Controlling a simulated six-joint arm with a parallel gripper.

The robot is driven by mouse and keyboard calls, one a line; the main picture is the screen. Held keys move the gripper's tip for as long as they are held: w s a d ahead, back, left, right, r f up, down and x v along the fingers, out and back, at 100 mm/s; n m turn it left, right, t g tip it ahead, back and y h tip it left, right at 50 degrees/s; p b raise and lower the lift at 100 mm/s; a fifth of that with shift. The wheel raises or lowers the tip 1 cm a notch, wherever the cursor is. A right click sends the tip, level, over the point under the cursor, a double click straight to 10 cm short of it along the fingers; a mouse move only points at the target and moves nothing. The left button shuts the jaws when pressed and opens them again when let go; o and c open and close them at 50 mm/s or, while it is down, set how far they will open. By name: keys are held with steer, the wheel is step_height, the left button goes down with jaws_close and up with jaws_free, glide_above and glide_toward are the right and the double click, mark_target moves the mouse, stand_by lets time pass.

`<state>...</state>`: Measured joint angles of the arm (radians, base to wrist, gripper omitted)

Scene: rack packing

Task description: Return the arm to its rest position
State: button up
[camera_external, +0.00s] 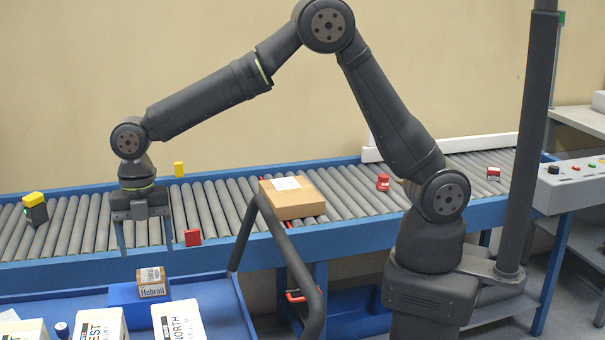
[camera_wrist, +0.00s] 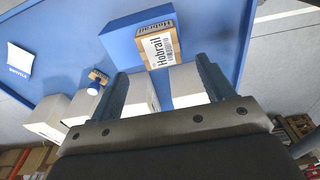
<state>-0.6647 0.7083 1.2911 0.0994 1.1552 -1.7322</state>
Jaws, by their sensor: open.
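My gripper (camera_external: 146,246) hangs pointing down at the left, in front of the conveyor's near edge. Its two fingers are apart with nothing between them. In the wrist view my gripper (camera_wrist: 162,68) is also open and empty. A small brown carton labelled Hobrail (camera_external: 153,282) sits below the fingers on a blue block (camera_external: 122,295). In the wrist view the carton (camera_wrist: 158,46) lies beyond the fingertips, on the blue block (camera_wrist: 120,38). My arm reaches from its base at the right, with its elbow raised high.
The roller conveyor (camera_external: 215,208) carries a larger cardboard box (camera_external: 292,200) and several small coloured items. White boxes marked NORTH (camera_external: 178,322) and WEST (camera_external: 102,325) stand on the blue table (camera_external: 222,300). A dark rail (camera_external: 298,270) stands right of the table. A dark post (camera_external: 530,140) rises beside my base.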

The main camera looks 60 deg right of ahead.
mark_target(149, 275)
steer(key=f, duration=0.7)
steer(key=shift+s+a+f, duration=0.1)
steer(key=shift+s+a, duration=0.15)
steer(key=shift+w+a+r, duration=0.1)
steer(key=shift+r, duration=0.1)
step_height(149, 275, up, 4)
steer(key=shift+f, duration=0.15)
steer(key=w+d+r, duration=0.2)
steer(key=d+r, duration=0.5)
steer(key=d, duration=0.5)
steer(key=w+d+f+m, duration=0.2)
steer(key=w+d+m, duration=0.1)
steer(key=d, duration=0.9)
steer(key=w+d+f+m, duration=0.2)
steer(key=w+d, duration=0.1)
steer(key=d, duration=0.9)
steer(key=s+d+f+m, duration=0.2)
steer(key=s+d, duration=0.1)
steer(key=d, duration=0.9)
steer(key=s+d+f+m+t, duration=0.1)
steer(key=s+d+f+m, duration=0.1)
steer(key=d, duration=0.9)
steer(key=shift+s+d+m, duration=0.4)
steer(key=shift+s+m, duration=0.3)
steer(key=shift+m, duration=0.1)
